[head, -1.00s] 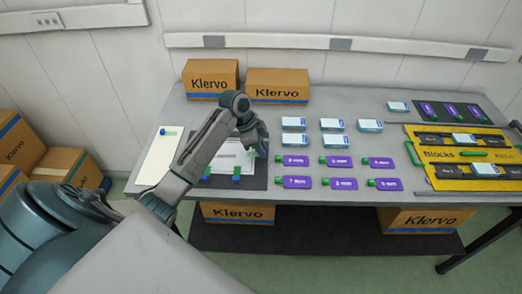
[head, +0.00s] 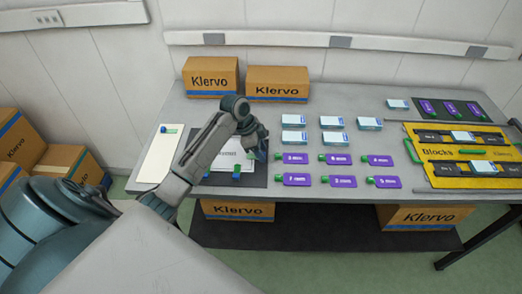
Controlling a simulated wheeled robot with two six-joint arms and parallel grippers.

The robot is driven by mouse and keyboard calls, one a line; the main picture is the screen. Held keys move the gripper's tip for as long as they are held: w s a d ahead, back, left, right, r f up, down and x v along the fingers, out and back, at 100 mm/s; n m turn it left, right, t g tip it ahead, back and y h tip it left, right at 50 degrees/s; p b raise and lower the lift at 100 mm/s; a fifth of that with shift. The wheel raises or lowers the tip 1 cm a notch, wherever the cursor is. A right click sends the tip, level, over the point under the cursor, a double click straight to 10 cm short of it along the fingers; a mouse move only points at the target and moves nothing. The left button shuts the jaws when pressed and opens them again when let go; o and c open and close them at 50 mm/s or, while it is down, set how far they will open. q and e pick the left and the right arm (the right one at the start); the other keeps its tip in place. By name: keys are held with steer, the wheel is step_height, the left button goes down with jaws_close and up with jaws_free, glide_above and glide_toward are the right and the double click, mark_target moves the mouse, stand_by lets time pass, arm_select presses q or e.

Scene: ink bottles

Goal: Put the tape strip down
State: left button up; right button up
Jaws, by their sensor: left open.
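A white printed sheet (head: 232,158) lies on a dark mat (head: 258,180) at the table's left part. A small blue and green piece (head: 237,170), which looks like a tape strip, sits at the sheet's lower edge. My left gripper (head: 261,153) is open and points down over the sheet's upper right side. Something blue shows at its fingertips; I cannot tell whether it is a strip or part of the gripper. My left forearm hides the sheet's left side. My right gripper is not in view.
A cream board (head: 159,155) with a small blue and green piece lies at the left. Purple tags (head: 296,180) and white-blue boxes (head: 294,138) stand right of the mat. A yellow block tray (head: 450,150) is farther right; cartons (head: 277,83) stand behind.

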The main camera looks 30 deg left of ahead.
mark_target(248, 156)
arm_select(q)
steer(key=b+v, duration=0.2)
steer(key=v, duration=1)
steer(key=shift+b, duration=0.4)
steer(key=shift+f, duration=0.1)
